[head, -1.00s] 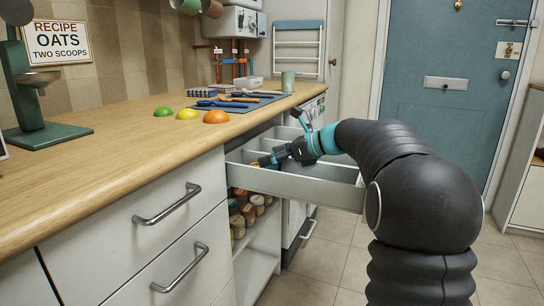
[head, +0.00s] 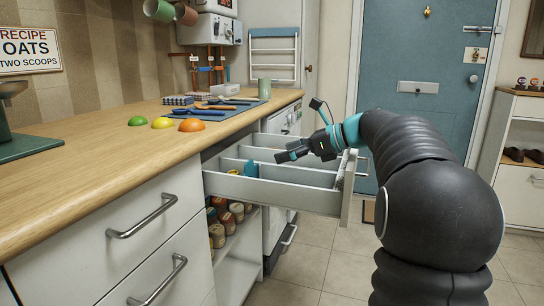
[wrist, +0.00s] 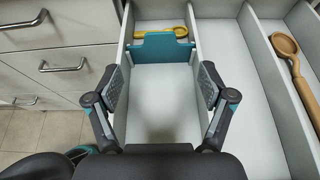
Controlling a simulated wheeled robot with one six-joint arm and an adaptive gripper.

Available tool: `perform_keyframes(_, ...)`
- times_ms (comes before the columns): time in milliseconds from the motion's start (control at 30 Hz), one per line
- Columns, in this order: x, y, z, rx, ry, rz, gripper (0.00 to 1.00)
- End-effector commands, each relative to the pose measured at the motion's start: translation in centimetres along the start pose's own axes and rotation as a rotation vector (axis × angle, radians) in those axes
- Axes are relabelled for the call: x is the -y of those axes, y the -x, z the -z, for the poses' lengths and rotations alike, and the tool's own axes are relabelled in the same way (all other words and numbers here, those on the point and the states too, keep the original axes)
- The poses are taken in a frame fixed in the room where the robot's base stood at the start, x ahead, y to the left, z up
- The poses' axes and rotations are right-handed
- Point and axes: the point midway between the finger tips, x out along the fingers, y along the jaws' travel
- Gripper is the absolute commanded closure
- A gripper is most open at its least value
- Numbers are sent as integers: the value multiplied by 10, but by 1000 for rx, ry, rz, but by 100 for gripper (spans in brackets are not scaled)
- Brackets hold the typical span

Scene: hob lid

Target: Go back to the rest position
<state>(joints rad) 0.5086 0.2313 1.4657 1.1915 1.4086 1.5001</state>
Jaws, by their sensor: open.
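My gripper (head: 284,152) is above the open drawer (head: 270,194) in the head view, apart from its compartments. In the wrist view my gripper (wrist: 159,88) has its two fingers spread wide with nothing between them. A teal divider (wrist: 163,48) stands across the compartment under the gripper, beyond the fingertips; it also shows in the head view (head: 250,168). A yellow utensil (wrist: 152,32) lies partly hidden behind the divider. A wooden spoon (wrist: 292,65) lies in another compartment to the right.
The wooden counter (head: 90,160) runs along the left, with green (head: 138,121), yellow (head: 163,123) and orange (head: 191,125) domed pieces on it. A blue mat (head: 225,112) holds several utensils. Jars (head: 226,222) stand below the drawer. Free floor lies toward the blue door (head: 415,120).

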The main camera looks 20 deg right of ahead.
Motion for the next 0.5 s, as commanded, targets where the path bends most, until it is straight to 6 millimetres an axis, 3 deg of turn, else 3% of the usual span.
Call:
perform_keyframes(167, -3, 3, 0, -6, 10, -2, 19)
perform_keyframes(267, -19, -2, 0, -45, 71, -6, 19)
perform_keyframes(367, -50, -9, 5, -124, 201, -19, 19)
perform_keyframes(500, -108, -17, 23, -272, 464, -63, 19)
